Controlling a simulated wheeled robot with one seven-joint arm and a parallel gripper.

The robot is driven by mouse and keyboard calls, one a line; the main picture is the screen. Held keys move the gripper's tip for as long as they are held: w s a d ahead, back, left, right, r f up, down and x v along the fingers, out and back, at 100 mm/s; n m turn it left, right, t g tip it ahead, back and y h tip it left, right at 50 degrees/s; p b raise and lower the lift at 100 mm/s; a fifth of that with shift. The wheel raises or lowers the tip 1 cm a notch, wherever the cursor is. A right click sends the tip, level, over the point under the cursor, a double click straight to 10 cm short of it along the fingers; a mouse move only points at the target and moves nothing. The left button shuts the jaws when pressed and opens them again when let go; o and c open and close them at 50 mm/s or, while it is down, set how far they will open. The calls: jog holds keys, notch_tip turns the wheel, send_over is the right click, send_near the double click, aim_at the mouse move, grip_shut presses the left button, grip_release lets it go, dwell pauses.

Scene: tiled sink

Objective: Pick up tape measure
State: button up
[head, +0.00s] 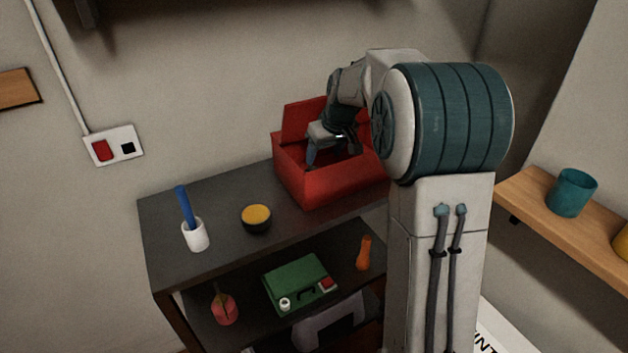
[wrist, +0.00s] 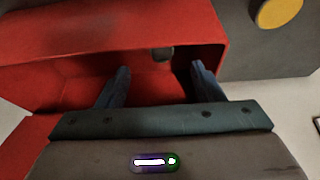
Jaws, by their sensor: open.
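My gripper (head: 327,153) is open and reaches down into the open red toolbox (head: 322,184) on the dark shelf top. In the wrist view my gripper (wrist: 160,69) has its two blue fingers apart, with nothing held between them. A small grey, rounded object (wrist: 162,54) lies inside the box by its far wall, roughly in line with the gap between the fingers. It may be the tape measure, but it is too small and dark to be sure. In the head view the box wall and my arm hide it.
A black round item with a yellow top (head: 256,216) and a white cup (head: 195,236) with a blue stick stand left of the toolbox. A green case (head: 299,283) lies on the lower shelf. A teal cup (head: 571,193) stands on the right wooden shelf. The box walls surround my fingers.

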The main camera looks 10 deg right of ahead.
jog(key=p+x, duration=0.1)
jog(key=x, duration=0.3)
jog(key=p+x, duration=0.1)
jog(key=x, duration=0.4)
jog(key=shift+w+a+r, duration=0.1)
jog(key=shift+w+a, duration=0.1)
jog(key=c, duration=1.3)
